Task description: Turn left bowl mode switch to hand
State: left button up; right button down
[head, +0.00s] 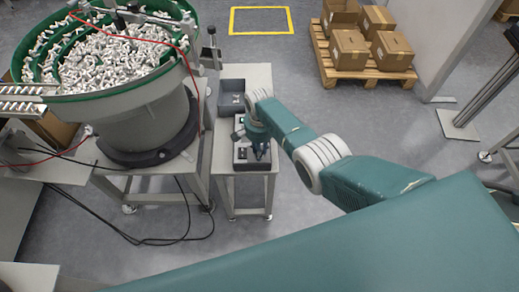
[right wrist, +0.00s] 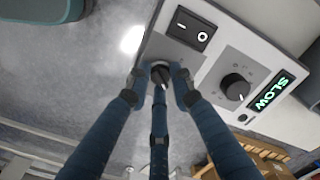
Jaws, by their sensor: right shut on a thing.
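The left bowl feeder's control box (head: 243,165) stands on a small table beside the bowl. In the right wrist view its light panel (right wrist: 222,65) carries a small dark knob (right wrist: 161,70), which appears to be the mode switch. My right gripper (head: 262,148) is at the control box. In the right wrist view its fingers (right wrist: 160,80) are shut on this knob and partly cover it. The knob's exact pointer position and its labels are too small to read. My left gripper is not in view.
A rocker switch (right wrist: 188,28), a larger knob (right wrist: 236,87) and a green display (right wrist: 271,91) reading SLOW sit near the gripped knob. The bowl feeder (head: 145,115), full of white parts, stands close left. A grey bin (head: 231,99) is behind.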

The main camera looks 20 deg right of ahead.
jog(key=shift+r+m, duration=0.1)
jog(key=shift+m, duration=0.7)
jog(key=shift+w, duration=0.1)
jog(key=c, duration=1.5)
grip_release()
notch_tip(320, 180, up, 12)
